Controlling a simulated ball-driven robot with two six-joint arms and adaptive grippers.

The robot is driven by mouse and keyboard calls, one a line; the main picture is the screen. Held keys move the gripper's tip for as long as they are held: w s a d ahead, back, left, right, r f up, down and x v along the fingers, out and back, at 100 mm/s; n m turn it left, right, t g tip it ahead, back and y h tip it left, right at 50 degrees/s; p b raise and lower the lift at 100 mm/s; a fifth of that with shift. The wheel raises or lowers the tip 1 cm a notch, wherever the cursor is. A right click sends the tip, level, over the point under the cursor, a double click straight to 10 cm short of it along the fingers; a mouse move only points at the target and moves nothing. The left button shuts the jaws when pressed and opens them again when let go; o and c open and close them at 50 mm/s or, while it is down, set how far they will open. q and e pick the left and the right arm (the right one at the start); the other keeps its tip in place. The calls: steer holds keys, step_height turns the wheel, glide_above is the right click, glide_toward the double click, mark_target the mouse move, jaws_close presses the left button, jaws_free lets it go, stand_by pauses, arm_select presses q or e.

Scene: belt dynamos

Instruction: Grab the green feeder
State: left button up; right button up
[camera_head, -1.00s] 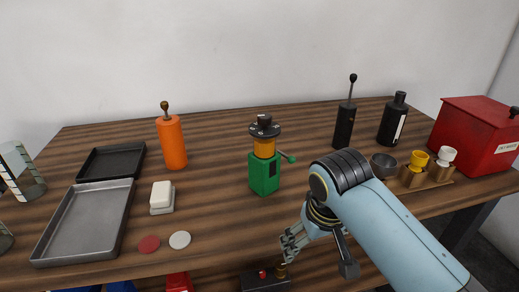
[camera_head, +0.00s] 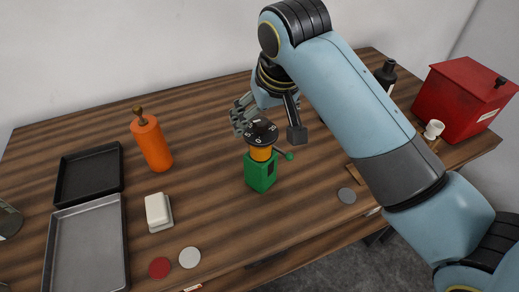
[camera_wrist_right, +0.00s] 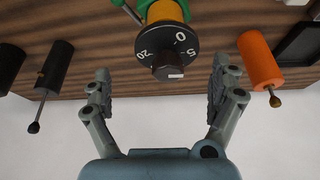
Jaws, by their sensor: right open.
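The green feeder (camera_head: 261,175) stands upright on the wooden table, with a yellow-orange collar, a black numbered dial on top and a small green-knobbed side lever. My right gripper (camera_head: 267,122) is open and empty, with its fingers spread above and behind the dial. In the right wrist view, the open fingers (camera_wrist_right: 162,90) point towards the feeder, and its black dial (camera_wrist_right: 168,50) appears between and just beyond them. I see no contact. My left gripper is not in view.
A white block (camera_head: 158,211), a black tray (camera_head: 88,175) and a grey tray (camera_head: 86,250) lie further left. A red box (camera_head: 462,102) and a black bottle (camera_head: 386,75) are at the right, beside my right arm.

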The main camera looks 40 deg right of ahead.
mark_target(261, 159)
steer(key=shift+w+f, duration=0.25)
steer(key=shift+f, duration=0.15)
steer(key=x, duration=0.1)
steer(key=p+x, duration=0.1)
steer(key=x, duration=0.2)
steer(key=shift+a+f, duration=0.25)
steer(key=shift+a, duration=0.15)
steer(key=shift+w+f, duration=0.1)
steer(key=shift+f, duration=0.2)
steer(key=shift+d+f, duration=0.1)
steer(key=c, duration=0.8)
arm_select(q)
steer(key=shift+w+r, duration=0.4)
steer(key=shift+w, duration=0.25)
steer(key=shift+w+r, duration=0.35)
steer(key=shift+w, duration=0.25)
arm_select(e)
steer(key=c, duration=1.1)
